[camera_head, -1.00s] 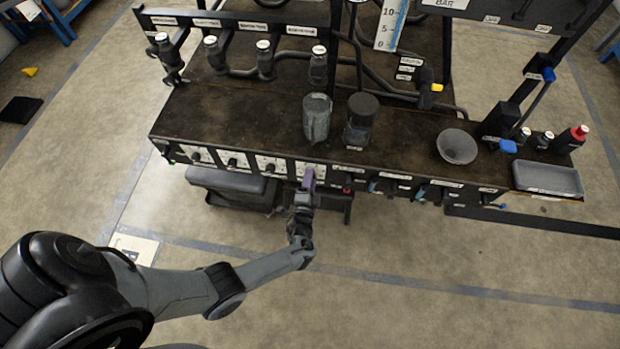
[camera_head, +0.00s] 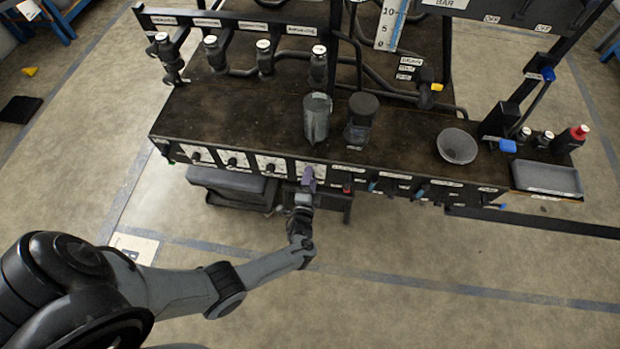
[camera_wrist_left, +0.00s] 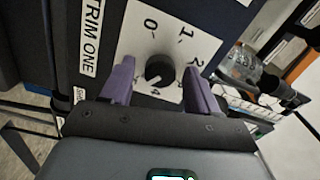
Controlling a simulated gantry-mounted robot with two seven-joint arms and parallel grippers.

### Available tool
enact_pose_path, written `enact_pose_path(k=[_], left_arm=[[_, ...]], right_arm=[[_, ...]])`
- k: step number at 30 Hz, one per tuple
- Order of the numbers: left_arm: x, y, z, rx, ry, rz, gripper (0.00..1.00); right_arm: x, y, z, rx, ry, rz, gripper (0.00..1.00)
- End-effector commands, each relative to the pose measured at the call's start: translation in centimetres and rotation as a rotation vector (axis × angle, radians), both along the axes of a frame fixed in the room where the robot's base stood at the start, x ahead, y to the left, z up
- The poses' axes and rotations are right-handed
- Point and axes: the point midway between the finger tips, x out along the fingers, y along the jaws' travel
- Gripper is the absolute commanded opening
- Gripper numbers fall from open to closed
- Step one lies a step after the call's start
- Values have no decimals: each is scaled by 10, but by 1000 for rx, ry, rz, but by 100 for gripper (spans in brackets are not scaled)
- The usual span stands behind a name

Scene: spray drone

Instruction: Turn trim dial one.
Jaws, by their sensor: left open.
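Trim dial one (camera_wrist_left: 159,70) is a round black knob on a white plate with printed numbers, beside a TRIM ONE label (camera_wrist_left: 91,38) in the left wrist view. My left gripper (camera_wrist_left: 158,85) has its two purple fingers apart, one on each side of the knob, with floor of the plate visible between them. I cannot tell whether either finger touches it. In the head view my left gripper (camera_head: 309,178) is at the bench's front panel, in front of the rightmost white dial plate (camera_head: 313,168). My right gripper is not in view.
More dials, such as one on a white plate (camera_head: 233,160), line the panel to the left. A grey canister (camera_head: 317,118), a dark jar (camera_head: 361,117) and a grey bowl (camera_head: 457,146) stand on the bench top. A grey tray (camera_head: 547,179) is at right. The floor in front is open.

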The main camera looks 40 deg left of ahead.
Motion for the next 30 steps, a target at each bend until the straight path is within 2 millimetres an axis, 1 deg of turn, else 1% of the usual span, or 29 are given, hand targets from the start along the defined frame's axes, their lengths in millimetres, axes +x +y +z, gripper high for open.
enact_pose_path(k=[4,8,15,21,25,30], left_arm=[[-5,-4,0,-1,0,-1,60],[-19,-12,1,-2,3,-1,60],[-55,-33,1,-2,3,0,60],[-79,-48,0,-1,2,0,60],[-88,-53,0,-1,1,0,60],[-92,-56,0,0,0,0,60]], right_arm=[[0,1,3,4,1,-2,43],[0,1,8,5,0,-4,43],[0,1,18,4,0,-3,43],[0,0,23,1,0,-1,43],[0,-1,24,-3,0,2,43],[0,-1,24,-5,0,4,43]])
